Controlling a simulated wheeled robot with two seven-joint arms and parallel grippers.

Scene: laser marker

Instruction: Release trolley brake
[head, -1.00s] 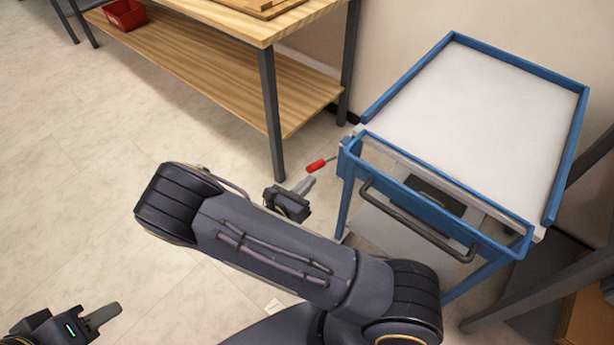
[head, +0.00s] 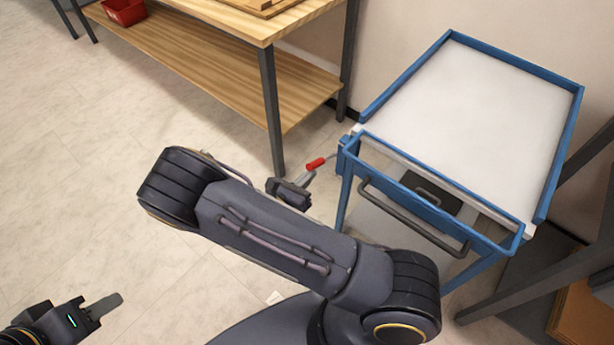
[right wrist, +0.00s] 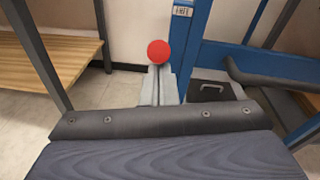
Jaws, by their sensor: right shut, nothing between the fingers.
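The blue trolley (head: 353,152) with a pale top stands at the right in the head view. Its brake lever ends in a red grip (head: 315,164) that sticks out from the trolley's near left corner. In the right wrist view the red grip (right wrist: 158,52) shows end-on, just beyond the fingertips. My right gripper (head: 307,180) is shut and empty, its tips close beside and below the red grip; I cannot tell whether they touch. My left gripper (head: 118,299) is at the lower left, far from the trolley; its finger opening cannot be made out.
A wooden workbench (head: 190,65) with a lower shelf stands behind, a red bin (head: 124,12) on that shelf. The trolley's dark handle bar (head: 412,218) crosses its near side. A dark frame with a brown box (head: 580,318) is at the far right. The floor at left is clear.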

